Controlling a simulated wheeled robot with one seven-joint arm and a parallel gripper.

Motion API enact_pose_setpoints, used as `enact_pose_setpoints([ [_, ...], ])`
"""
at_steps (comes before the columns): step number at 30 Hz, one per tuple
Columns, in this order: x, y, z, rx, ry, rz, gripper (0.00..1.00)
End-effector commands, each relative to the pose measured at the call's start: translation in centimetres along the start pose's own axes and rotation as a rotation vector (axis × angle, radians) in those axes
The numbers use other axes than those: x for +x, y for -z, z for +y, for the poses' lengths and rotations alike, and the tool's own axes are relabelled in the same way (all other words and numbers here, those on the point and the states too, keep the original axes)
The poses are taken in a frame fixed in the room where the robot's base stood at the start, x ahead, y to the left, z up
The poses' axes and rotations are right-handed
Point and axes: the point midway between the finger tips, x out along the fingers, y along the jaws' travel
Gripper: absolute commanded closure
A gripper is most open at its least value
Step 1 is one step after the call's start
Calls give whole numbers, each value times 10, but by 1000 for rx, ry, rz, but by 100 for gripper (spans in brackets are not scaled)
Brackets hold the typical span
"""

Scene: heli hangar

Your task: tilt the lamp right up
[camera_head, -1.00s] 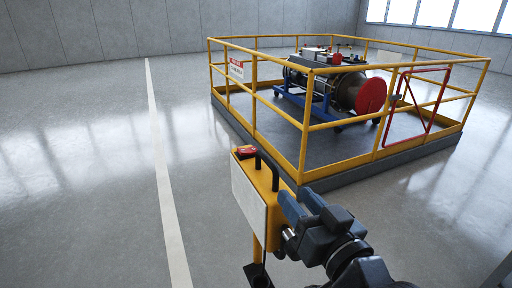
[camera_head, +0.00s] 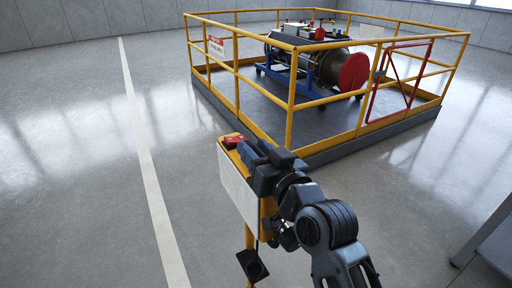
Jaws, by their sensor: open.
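A yellow box on a yellow post (camera_head: 249,240) stands in front of me, with a pale panel (camera_head: 236,187) on its left face and a red piece (camera_head: 233,141) on top. A dark square part with a round face (camera_head: 252,265) hangs low beside the post; I cannot tell whether it is the lamp. No other thing is clearly a lamp. My gripper (camera_head: 251,153) is open over the top of the box, just right of the red piece. It hides the black looped handle there; whether the handle is between the fingers cannot be seen.
A yellow railing (camera_head: 236,92) on a low grey platform surrounds an engine on a blue stand (camera_head: 310,66). Its red gate (camera_head: 372,98) is at the right. A grey metal edge (camera_head: 487,245) is at lower right. The floor at left, with a white line (camera_head: 150,180), is clear.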

Motion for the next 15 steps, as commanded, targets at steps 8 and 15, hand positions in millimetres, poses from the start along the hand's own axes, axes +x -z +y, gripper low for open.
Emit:
enact_pose_setpoints([
  [8,1,0,0,0,0,0,62],
  [15,1,0,0,0,0,0,85],
])
